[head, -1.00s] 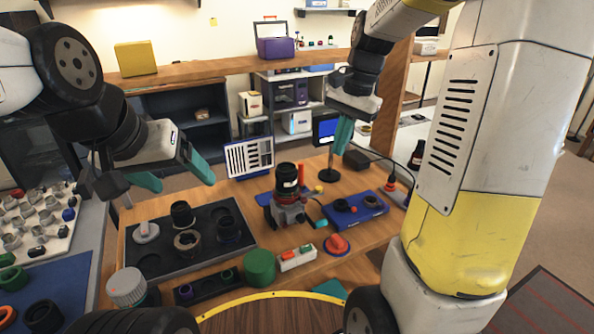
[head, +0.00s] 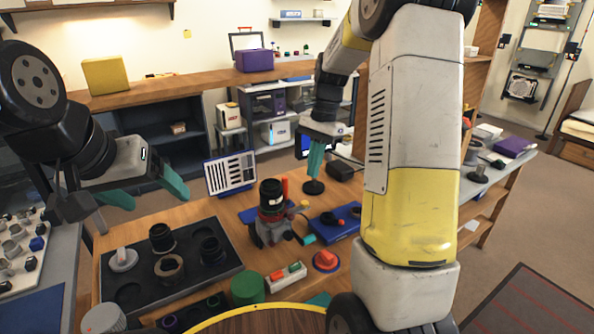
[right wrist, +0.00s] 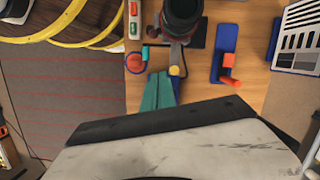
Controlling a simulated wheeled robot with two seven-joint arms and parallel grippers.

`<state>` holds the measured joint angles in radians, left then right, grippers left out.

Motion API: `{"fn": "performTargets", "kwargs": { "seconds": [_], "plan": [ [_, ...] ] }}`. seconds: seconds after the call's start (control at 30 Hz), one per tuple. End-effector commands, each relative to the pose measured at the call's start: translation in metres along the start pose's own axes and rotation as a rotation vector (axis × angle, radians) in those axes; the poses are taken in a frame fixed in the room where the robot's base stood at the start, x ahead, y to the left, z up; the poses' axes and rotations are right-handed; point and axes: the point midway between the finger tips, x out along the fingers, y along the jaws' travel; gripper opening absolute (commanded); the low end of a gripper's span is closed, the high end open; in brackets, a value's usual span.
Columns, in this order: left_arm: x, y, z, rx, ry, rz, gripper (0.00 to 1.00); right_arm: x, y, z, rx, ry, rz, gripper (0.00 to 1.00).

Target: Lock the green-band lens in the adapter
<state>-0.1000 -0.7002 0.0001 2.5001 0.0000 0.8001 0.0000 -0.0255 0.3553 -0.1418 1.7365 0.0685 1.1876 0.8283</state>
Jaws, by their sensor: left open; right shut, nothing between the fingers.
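A black lens (head: 271,193) stands upright on the red and grey adapter holder (head: 272,231) in the middle of the bench. In the right wrist view the lens (right wrist: 182,16) shows at the top, cut off by the frame edge. My left gripper (head: 146,192) is open and empty above the bench's left side.
A dark tray (head: 200,284) with several black ring and lens parts lies at left. A green cylinder (head: 247,289), a button box (head: 285,277) and a red knob (head: 326,260) sit in front. A blue fixture (head: 340,222) and a slotted panel (head: 230,173) stand near the adapter.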

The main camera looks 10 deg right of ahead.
Motion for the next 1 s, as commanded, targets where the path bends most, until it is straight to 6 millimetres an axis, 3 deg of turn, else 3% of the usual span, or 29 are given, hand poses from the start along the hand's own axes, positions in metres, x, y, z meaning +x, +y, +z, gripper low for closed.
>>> {"fn": "performTargets", "kwargs": {
  "seconds": [0.4,0.63,1.0],
  "plan": [
    [0.000,0.000,0.000,0.000,0.000,0.000,0.78,0.086,0.001,0.003,-0.002,-0.003,0.003,0.00],
    [0.000,0.000,0.000,0.000,0.000,0.000,0.78,0.096,0.000,0.031,-0.003,-0.001,0.001,0.00],
    [0.000,0.000,0.000,0.000,0.000,0.000,0.78,0.098,0.000,0.037,-0.001,0.000,0.000,0.00]
  ]
}}
